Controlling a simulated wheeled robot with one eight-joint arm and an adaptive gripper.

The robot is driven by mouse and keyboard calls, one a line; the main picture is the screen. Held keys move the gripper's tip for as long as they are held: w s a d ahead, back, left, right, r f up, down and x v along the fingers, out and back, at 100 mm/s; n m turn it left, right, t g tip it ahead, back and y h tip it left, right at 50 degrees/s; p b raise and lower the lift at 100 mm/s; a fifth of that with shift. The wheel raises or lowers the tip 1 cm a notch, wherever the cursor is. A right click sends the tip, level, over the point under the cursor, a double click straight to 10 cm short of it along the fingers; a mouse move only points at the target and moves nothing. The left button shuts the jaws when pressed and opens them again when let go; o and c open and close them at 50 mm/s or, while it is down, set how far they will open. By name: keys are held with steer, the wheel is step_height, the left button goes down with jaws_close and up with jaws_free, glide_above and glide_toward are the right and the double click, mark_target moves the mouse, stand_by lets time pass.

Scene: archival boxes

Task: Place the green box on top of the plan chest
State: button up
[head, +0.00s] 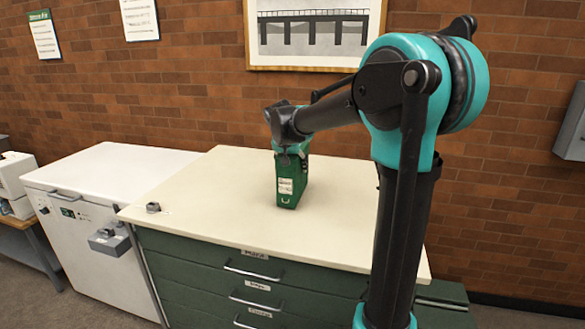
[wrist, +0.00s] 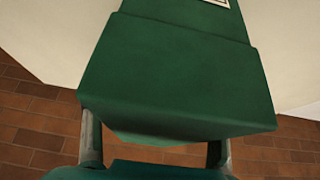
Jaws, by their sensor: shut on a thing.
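The green box (head: 292,183), upright with a white label, is over the middle of the plan chest (head: 225,190). Its base is on the cream top or very close above it; I cannot tell which. My gripper (head: 291,152) is shut on the upper part of the box. In the wrist view the green box (wrist: 180,75) fills the middle, between the two fingers of my gripper (wrist: 155,135). The plan chest has green drawers with labels and metal handles. My arm covers part of its right side.
A small grey object (head: 153,207) lies at the chest's front left corner. A white chest-like unit (head: 115,165) stands against the left side. A framed bridge picture (head: 313,33) hangs on the brick wall behind. The cream top around the box is mostly clear.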

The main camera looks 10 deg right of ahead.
steer(key=shift+f, duration=0.45)
steer(key=o, duration=1.8)
steer(key=shift+c, duration=0.2)
steer(key=v, duration=1.2)
steer(key=shift+s+d, duration=0.1)
